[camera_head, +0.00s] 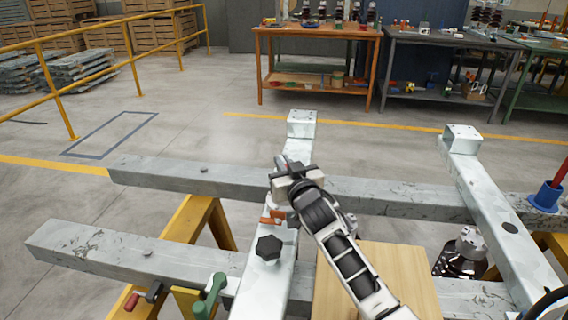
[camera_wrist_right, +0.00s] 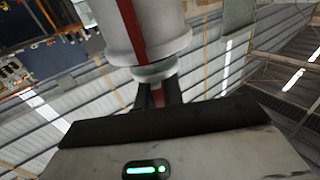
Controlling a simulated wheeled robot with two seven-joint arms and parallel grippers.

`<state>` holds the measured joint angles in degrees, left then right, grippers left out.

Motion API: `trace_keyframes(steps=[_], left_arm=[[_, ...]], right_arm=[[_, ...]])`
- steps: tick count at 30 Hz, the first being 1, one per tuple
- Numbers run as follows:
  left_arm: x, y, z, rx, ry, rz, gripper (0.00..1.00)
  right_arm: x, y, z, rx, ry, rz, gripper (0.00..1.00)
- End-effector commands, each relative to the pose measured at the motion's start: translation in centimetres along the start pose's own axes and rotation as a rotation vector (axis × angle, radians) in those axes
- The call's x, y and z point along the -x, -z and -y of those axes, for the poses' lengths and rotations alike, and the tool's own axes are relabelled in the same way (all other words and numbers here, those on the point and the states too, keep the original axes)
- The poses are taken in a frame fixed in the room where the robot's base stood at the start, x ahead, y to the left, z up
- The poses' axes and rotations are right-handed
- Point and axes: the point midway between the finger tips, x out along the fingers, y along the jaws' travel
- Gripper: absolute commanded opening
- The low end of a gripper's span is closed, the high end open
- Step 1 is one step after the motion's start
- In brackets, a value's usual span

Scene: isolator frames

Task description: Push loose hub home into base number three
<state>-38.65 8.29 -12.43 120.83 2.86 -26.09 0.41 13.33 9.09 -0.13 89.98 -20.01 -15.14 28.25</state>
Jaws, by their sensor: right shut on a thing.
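My right gripper (camera_head: 292,182) is above the near-left pale crossbeam (camera_head: 263,285), where its own wrist hides much of the jaws. In the right wrist view it (camera_wrist_right: 157,95) is shut on the narrow neck of a white round part with a red stripe (camera_wrist_right: 148,28), which looks like the loose hub. In the head view I cannot make out this part clearly, nor whether it touches a base. A black star knob (camera_head: 268,248) and an orange-red handle (camera_head: 273,217) are on the crossbeam close to the gripper. No base number is readable. My left gripper is not in view.
Long grey beams (camera_head: 75,250) run across on yellow trestles (camera_head: 190,222). A second pale crossbeam (camera_head: 500,225) is at right, near a blue cup with a red rod (camera_head: 546,196). A green clamp (camera_head: 212,290) and a wooden board (camera_head: 395,262) are in front.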

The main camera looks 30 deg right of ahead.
Motion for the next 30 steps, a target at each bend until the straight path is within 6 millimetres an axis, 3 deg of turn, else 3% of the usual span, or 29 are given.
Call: trace_keyframes(steps=[12,15,16,21,22,28,30], left_arm=[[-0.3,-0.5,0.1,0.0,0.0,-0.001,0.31],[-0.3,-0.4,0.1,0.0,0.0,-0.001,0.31],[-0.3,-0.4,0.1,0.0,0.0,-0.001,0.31],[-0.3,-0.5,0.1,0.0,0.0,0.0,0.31],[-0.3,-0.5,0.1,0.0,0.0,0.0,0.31],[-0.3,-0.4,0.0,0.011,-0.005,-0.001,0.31],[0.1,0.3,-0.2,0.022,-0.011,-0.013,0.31]], right_arm=[[-0.1,-0.2,0.1,-0.001,0.003,-0.017,0.0],[-0.1,-0.1,0.1,-0.001,0.003,-0.016,0.31],[-0.1,-0.2,0.0,-0.001,0.002,-0.014,0.34],[0.0,-0.5,0.0,-0.001,0.001,-0.008,0.34],[0.1,-1.3,0.0,-0.001,-0.001,0.011,0.34],[0.0,-1.1,0.0,-0.001,-0.001,0.006,0.34],[1.0,-1.2,0.0,-0.001,0.0,0.007,0.34]])
